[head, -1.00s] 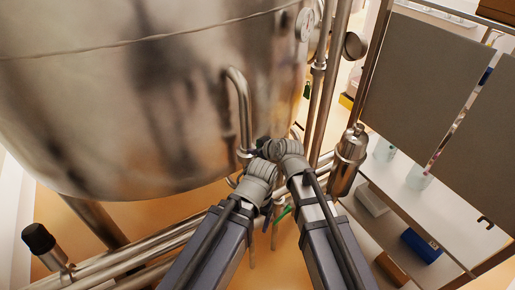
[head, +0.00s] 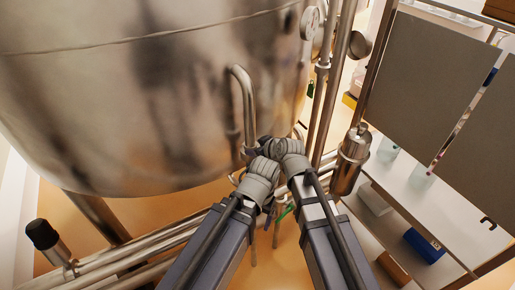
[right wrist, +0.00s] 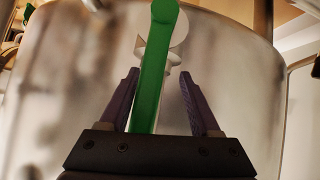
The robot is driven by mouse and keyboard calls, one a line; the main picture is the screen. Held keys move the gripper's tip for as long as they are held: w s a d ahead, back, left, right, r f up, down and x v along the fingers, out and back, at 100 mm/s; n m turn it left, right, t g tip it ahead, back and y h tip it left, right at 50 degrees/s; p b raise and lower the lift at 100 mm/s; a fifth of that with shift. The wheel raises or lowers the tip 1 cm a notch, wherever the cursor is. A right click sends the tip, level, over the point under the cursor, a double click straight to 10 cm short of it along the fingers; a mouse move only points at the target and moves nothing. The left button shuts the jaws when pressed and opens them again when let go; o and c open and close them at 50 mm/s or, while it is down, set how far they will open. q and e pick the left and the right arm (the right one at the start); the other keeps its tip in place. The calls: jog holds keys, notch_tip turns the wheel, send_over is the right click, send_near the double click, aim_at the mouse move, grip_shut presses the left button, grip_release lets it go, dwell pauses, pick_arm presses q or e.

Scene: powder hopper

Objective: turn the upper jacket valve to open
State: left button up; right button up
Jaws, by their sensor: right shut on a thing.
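The valve's green lever handle (right wrist: 152,70) stands lengthwise between the fingers of my right gripper (right wrist: 160,85) in the right wrist view. The gripper is shut on it. A pale round fitting (right wrist: 178,28) shows behind the lever, against the steel vessel. In the head view, my right gripper (head: 254,149) is small and dark, at the lower end of a bent steel pipe (head: 247,105); the lever is hidden there. My left arm comes up beside the right, and its gripper is mostly hidden behind the wrist. A small green piece (head: 284,213) shows below the wrists.
The large steel vessel (head: 130,110) fills the upper left. Steel pipes (head: 125,262) run at the lower left, near a black-capped fitting (head: 42,234). Vertical pipes and a steel cylinder (head: 350,160) stand close right of my wrists. A shelf rack (head: 420,220) stands farther right.

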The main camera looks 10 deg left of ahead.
pick_arm(q)
notch_tip(320, 180, up, 5)
jog(key=p, duration=0.5)
pick_arm(e)
jog(key=v, duration=0.7)
jog(key=shift+s+d+r, duration=0.15)
jog(key=shift+s+r, duration=0.1)
pick_arm(q)
jog(key=shift+r, duration=0.1)
pick_arm(e)
jog(key=shift+s+r, duration=0.1)
jog(key=shift+r, duration=0.05)
